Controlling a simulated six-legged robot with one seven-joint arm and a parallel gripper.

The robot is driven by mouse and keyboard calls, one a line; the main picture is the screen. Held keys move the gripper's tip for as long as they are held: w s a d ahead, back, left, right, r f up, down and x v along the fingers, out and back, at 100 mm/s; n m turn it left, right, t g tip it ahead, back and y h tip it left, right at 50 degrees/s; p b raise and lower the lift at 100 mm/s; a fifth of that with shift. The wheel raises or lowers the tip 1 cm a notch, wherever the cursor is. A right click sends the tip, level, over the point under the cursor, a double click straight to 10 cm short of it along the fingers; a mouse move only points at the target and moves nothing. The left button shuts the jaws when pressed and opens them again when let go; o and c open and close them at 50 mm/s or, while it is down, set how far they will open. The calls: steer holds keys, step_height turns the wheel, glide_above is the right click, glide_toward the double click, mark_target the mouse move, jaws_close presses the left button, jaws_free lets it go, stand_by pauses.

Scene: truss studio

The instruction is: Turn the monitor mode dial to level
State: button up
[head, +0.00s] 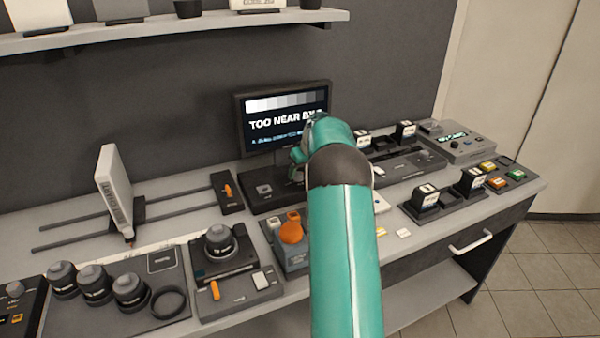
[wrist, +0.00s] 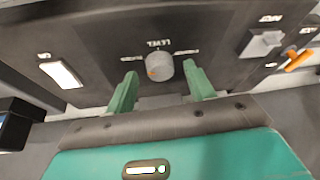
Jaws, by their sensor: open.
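The mode dial (wrist: 160,66) is a round grey knob with an orange mark at its lower left rim in the wrist view. Small labels surround it, too blurred to read surely. My gripper (wrist: 160,80) is open, with one green finger on each side of the dial and a gap showing on both sides. The monitor (head: 284,104) stands at the back of the bench in the head view, its screen partly reading "TOO NEAR". My arm and gripper (head: 302,152) are in front of its lower right part and hide the dial there.
In the wrist view, a pale switch (wrist: 61,74) lies left of the dial, and a light square button (wrist: 262,43) and an orange lever (wrist: 299,60) lie right. In the head view, a box with an orange knob (head: 291,232) sits beside my arm.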

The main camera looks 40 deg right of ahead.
steer(key=shift+w+f, duration=0.2)
steer(key=shift+f, duration=0.3)
steer(key=shift+c, duration=0.2)
steer(key=c, duration=0.9)
steer(key=shift+c, duration=0.2)
